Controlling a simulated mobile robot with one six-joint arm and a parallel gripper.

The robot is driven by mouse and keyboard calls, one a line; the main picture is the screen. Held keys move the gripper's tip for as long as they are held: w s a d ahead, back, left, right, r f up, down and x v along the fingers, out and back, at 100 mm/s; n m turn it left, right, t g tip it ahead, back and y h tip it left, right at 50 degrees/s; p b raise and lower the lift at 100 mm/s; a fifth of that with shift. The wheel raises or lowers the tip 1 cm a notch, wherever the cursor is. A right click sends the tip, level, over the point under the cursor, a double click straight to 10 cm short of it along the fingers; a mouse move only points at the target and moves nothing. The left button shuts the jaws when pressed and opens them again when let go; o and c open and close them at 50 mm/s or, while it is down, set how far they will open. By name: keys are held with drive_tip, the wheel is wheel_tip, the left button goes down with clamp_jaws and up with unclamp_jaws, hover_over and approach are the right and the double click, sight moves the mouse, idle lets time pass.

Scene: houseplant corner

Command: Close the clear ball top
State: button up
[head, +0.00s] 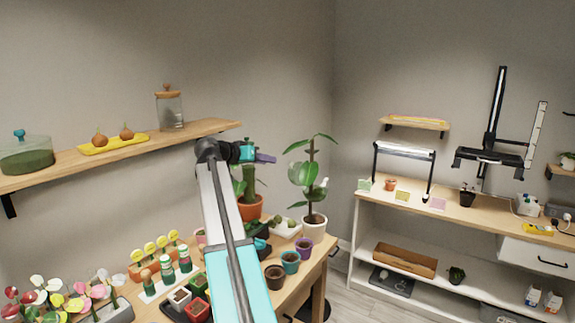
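I cannot make out a clear ball with certainty. A low, round clear container (27,156) with green inside and a blue knob on top stands at the left end of the wall shelf. A clear jar (170,110) with a wooden lid stands near that shelf's right end; its lid sits on it. My gripper (268,158) is raised in front of the tall plants, just past the shelf's right end, and points right. It touches neither clear container. Its fingers are small and seen edge-on, so their opening does not show.
The wall shelf (60,172) also holds a yellow tray (113,144) with two brown bulbs. My arm crosses the wooden table (319,262), which is crowded with pots and flowers. A white shelving unit (355,238) stands at right. Open floor (350,290) lies between them.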

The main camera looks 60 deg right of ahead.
sight(290, 164)
drive_tip(key=shift+d, duration=0.1)
drive_tip(key=shift+p+x, duration=2.15)
drive_tip(key=shift+x, duration=4.65)
